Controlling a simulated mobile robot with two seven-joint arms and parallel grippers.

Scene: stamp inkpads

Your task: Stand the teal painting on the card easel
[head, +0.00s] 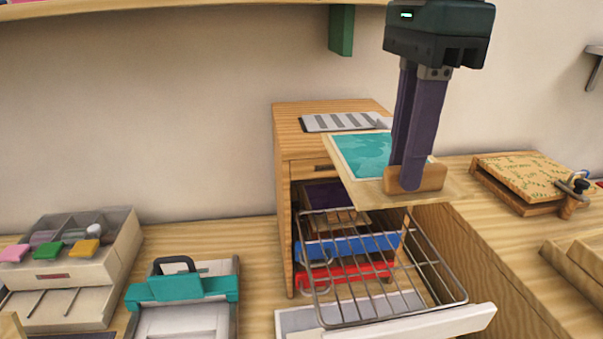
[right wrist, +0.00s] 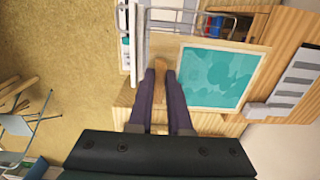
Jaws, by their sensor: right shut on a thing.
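The teal painting (head: 362,153) is a teal sheet on a pale wooden board, with a wooden block at its near edge. It lies roughly flat, teal face up, in front of the small cabinet's top. My right gripper (head: 413,184) points down and is shut on the block. In the right wrist view the painting (right wrist: 212,78) is to the right of the fingers (right wrist: 160,68). I cannot pick out the card easel for certain. My left gripper is not in view.
Below the painting, a wire rack (head: 447,270) sits over an open drawer (head: 455,319) of the wooden cabinet (head: 282,190). A grey slotted plate (head: 342,121) lies on the cabinet. A wooden board press (head: 520,178) is at right; a teal-barred device (head: 180,287) and stamp box (head: 117,247) at left.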

